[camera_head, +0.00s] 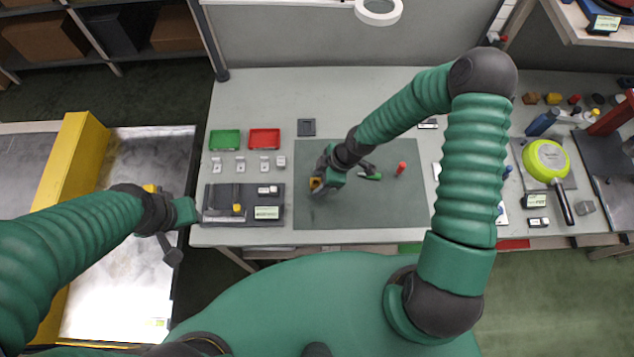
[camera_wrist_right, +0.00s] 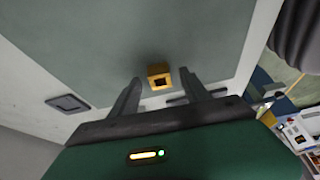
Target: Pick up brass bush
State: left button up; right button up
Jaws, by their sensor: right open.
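The brass bush (camera_head: 315,184) is a small golden block with a square hole, on the grey-green mat (camera_head: 375,205). In the right wrist view the bush (camera_wrist_right: 158,70) shows between and just beyond the fingertips. My right gripper (camera_head: 321,178) is open over the bush and partly covers it in the head view; its two dark fingers (camera_wrist_right: 160,82) are apart, with nothing held. Whether a finger touches the bush I cannot tell. My left gripper (camera_head: 172,250) hangs at the left over the conveyor side; its jaw state is unclear.
A green-handled tool (camera_head: 370,176) and a red piece (camera_head: 401,168) lie right of my right gripper. Green (camera_head: 225,139) and red (camera_head: 264,138) trays and a dark fixture (camera_head: 218,211) stand to the left. A yellow-green pan (camera_head: 546,159) is far right. The mat's front is clear.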

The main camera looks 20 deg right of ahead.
jog(key=shift+w+a+f, duration=0.2)
jog(key=shift+a+f, duration=0.1)
jog(key=shift+a, duration=0.1)
jog(key=shift+c, duration=0.2)
jog(key=shift+s+d, duration=0.1)
jog(key=shift+d, duration=0.15)
grip_shut()
jog(key=shift+a+r, duration=0.1)
jog(key=shift+r, duration=0.05)
